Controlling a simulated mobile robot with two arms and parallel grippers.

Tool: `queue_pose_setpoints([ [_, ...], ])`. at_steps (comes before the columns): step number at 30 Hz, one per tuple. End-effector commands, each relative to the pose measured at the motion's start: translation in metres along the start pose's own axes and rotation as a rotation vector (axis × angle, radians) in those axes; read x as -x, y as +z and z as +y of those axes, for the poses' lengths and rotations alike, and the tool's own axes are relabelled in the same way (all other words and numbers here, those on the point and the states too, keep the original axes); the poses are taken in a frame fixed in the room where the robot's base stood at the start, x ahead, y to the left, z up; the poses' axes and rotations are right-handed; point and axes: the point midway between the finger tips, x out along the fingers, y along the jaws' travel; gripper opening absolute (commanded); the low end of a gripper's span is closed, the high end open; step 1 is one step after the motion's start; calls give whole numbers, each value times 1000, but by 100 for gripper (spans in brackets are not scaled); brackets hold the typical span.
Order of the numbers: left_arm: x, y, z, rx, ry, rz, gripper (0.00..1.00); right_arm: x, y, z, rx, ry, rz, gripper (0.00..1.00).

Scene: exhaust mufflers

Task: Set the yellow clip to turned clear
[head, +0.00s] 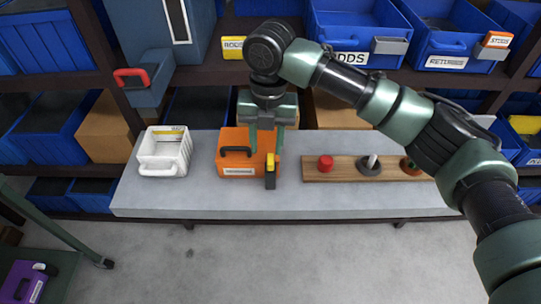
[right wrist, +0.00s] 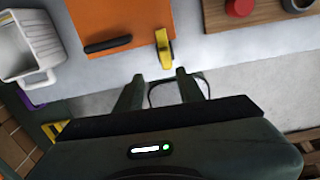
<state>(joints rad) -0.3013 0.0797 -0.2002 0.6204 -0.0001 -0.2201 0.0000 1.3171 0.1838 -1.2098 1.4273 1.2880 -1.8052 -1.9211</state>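The yellow clip (head: 270,162) stands upright at the right end of the front of the orange box (head: 235,140), with a dark lower part. In the right wrist view the clip (right wrist: 162,40) lies just beyond the fingertips, roughly in line with the gap between them. My right gripper (head: 266,145) hangs over the orange box, fingers pointing down. My left gripper is not in view.
A white bin (head: 164,158) stands left of the orange box on the grey table (head: 330,206). A wooden board (head: 340,176) with a red knob (head: 325,163) and other fittings lies to the right. Shelves with blue bins (head: 345,30) rise behind.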

Motion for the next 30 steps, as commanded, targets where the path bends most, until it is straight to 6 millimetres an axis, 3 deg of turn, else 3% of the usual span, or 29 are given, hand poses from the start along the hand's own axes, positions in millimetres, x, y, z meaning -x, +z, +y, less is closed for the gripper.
queue_pose_setpoints([
  [3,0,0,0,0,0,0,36,14,8,-7,45,-30,-7,38],
  [6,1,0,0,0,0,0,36,13,10,-9,59,-37,-4,38],
  [19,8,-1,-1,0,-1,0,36,-49,9,-10,59,-35,-4,38],
  [30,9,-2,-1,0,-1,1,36,-61,10,-11,59,-35,-7,38],
])
